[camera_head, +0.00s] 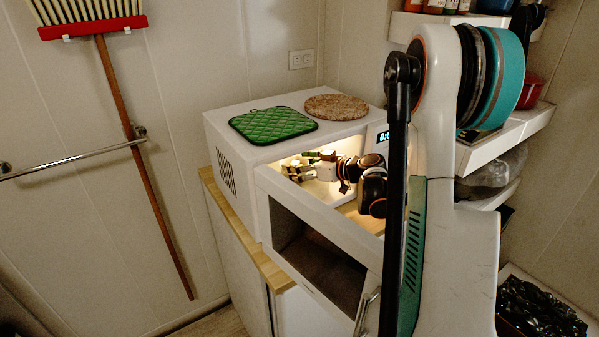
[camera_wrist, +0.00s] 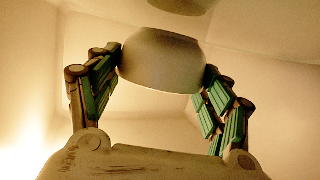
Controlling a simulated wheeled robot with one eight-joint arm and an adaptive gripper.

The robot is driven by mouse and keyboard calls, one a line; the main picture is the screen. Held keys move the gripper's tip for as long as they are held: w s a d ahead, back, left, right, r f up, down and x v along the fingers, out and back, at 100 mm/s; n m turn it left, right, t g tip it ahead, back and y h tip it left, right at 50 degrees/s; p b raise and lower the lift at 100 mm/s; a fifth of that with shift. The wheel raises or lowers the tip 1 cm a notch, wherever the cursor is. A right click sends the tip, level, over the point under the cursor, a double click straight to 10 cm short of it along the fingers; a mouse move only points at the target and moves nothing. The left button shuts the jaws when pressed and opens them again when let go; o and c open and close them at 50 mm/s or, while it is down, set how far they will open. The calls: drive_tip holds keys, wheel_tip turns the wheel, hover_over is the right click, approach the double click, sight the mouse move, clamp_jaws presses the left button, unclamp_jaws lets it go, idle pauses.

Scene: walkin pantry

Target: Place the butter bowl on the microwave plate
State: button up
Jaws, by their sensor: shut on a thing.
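The white microwave (camera_head: 235,150) stands on a counter with its door (camera_head: 333,222) open and its inside lit. My gripper (camera_head: 300,168) is inside the microwave. In the wrist view, my gripper (camera_wrist: 162,85) is shut on the pale butter bowl (camera_wrist: 162,62), with a green-padded finger on each side of it. The bowl is hard to make out in the head view. The microwave plate cannot be made out in either view. A round pale shape shows at the top of the wrist view, and I cannot tell what it is.
A green potholder (camera_head: 273,125) and a round cork trivet (camera_head: 336,107) lie on top of the microwave. The microwave walls are close around my gripper. The wooden counter edge (camera_head: 265,262) runs below. A broom (camera_head: 135,130) and a rail are on the left wall.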

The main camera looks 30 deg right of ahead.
drive_tip(key=shift+f, duration=0.45)
drive_tip(key=shift+f, duration=0.15)
drive_tip(key=o, duration=1.3)
drive_tip(key=shift+s+d+r, duration=0.15)
drive_tip(key=shift+s+r, duration=0.1)
drive_tip(key=shift+s, duration=0.05)
drive_tip(key=p+v, duration=0.2)
drive_tip(key=v, duration=0.5)
